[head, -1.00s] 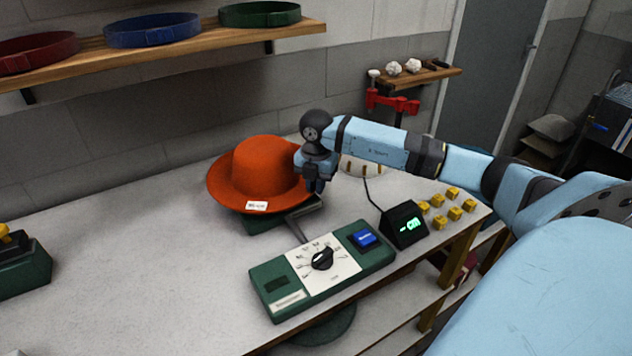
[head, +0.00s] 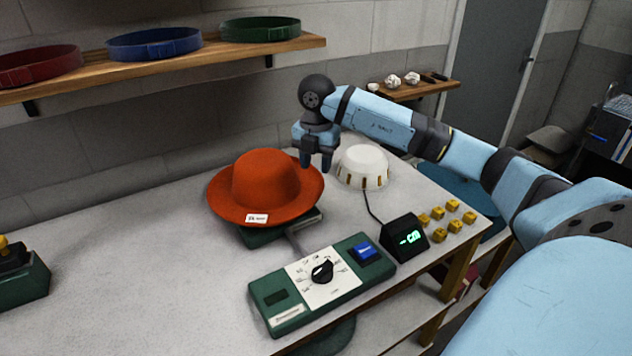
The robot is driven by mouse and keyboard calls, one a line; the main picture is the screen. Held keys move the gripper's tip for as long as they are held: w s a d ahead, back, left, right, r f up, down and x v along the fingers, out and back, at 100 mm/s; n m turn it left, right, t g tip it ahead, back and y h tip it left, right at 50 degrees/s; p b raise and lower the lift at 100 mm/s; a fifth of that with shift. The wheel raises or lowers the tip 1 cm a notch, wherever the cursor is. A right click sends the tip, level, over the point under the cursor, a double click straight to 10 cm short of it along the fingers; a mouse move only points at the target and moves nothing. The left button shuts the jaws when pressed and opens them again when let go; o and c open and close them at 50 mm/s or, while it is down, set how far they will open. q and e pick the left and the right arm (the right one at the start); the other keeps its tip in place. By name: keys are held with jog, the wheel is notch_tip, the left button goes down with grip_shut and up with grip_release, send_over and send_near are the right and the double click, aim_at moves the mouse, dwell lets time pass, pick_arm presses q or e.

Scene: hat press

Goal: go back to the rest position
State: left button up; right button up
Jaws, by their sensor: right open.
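My right gripper (head: 317,163) is open and empty. It points down above the table, just behind and right of the orange hat's brim. My right arm reaches in from the right side, raised over the table. The orange hat (head: 265,183) with a white tag sits on a dark green press base (head: 262,238) on the table. The gripper looks apart from the hat, though the gap in depth is hard to tell. My left gripper is not in view.
A green control box (head: 318,292) with a dial and blue button lies at the table's front. Beside it are a black display (head: 404,237) and several yellow blocks (head: 452,207). A white ribbed dome (head: 362,167) stands behind. The table's left part (head: 130,260) is mostly clear.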

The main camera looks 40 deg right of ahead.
jog(key=shift+r, duration=1.65)
